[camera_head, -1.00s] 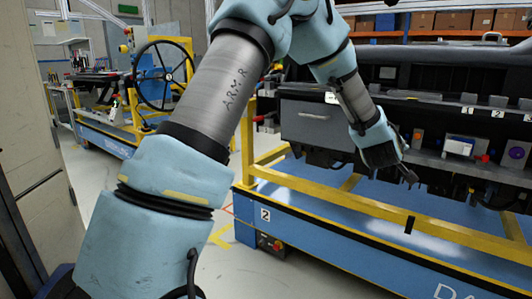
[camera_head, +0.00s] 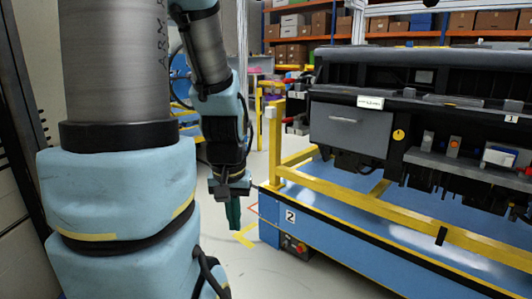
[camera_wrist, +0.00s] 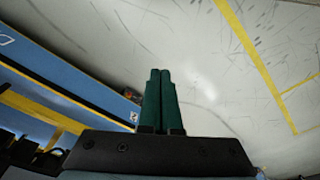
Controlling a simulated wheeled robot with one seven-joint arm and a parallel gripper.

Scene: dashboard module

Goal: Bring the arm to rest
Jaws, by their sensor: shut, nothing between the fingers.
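My gripper (camera_head: 233,214) hangs pointing down in the head view, left of the blue cart's near corner and above the floor. In the wrist view its two green fingers (camera_wrist: 160,100) lie side by side, shut, with nothing between them. My arm is folded down close in front of the head camera on the left. The fingers are seen against the bare grey floor (camera_wrist: 215,75) in the wrist view.
A blue cart (camera_head: 350,262) with a yellow frame (camera_head: 340,195) carries the black dashboard module (camera_head: 440,125) on the right. The cart's side also shows at left in the wrist view (camera_wrist: 70,85). Shelves with boxes (camera_head: 300,25) stand behind. Open floor lies below my gripper.

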